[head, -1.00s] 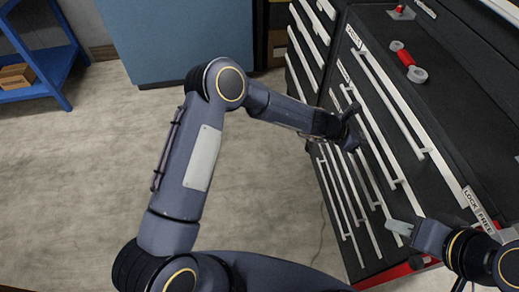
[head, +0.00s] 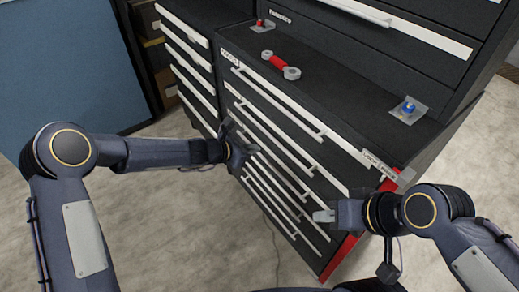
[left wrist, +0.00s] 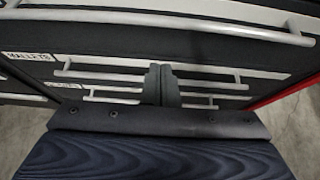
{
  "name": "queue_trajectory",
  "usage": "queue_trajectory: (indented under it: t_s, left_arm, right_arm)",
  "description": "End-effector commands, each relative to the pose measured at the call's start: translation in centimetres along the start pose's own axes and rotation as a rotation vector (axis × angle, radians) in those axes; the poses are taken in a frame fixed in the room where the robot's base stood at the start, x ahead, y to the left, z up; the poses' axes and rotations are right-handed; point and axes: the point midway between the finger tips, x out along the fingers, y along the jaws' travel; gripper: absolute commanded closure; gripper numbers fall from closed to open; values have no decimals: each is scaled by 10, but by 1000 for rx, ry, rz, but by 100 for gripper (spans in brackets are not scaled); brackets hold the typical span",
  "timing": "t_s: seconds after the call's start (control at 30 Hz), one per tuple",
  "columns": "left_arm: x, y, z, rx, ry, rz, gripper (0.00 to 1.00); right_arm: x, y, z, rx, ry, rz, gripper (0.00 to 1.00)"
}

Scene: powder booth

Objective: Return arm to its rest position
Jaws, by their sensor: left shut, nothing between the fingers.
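My left gripper (head: 243,150) is shut and empty, in front of the drawer fronts of the black tool cabinet (head: 330,90). In the left wrist view its two dark fingers (left wrist: 161,85) are together, with white drawer handles and a "MALLETS" label behind them. I cannot tell whether they touch the cabinet. My left arm reaches in from the left with its elbow bent. My right gripper (head: 322,216) is in front of the lower right drawers, near the cabinet's red edge. Its grey tip shows, but its opening is unclear.
A red knob (head: 261,25) and a blue knob (head: 407,109) sit there on plates. A blue panel (head: 60,70) stands at the back left. Bare floor (head: 190,245) is free between my arms.

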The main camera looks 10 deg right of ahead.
Motion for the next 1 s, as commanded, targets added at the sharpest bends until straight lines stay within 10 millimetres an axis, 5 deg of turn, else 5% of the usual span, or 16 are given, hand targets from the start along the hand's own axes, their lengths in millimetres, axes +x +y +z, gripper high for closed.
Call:
queue_trajectory:
  t_s: [0.2, 0.67, 0.77, 1.0]
  left_arm:
    - [-40, 0, 0, 1, 1, 1, 100]
    - [-67, 1, 8, 54, -1, 3, 100]
    - [-101, 0, 28, 206, -3, 9, 100]
    - [-236, -29, 68, 819, 71, 5, 100]
  right_arm:
    - [-1, 0, -1, 0, 0, 0, 67]
    - [-4, -2, -2, 0, 0, 0, 67]
    - [-9, -4, -5, 0, 0, 0, 67]
    - [-26, -12, -13, 0, 0, 0, 67]
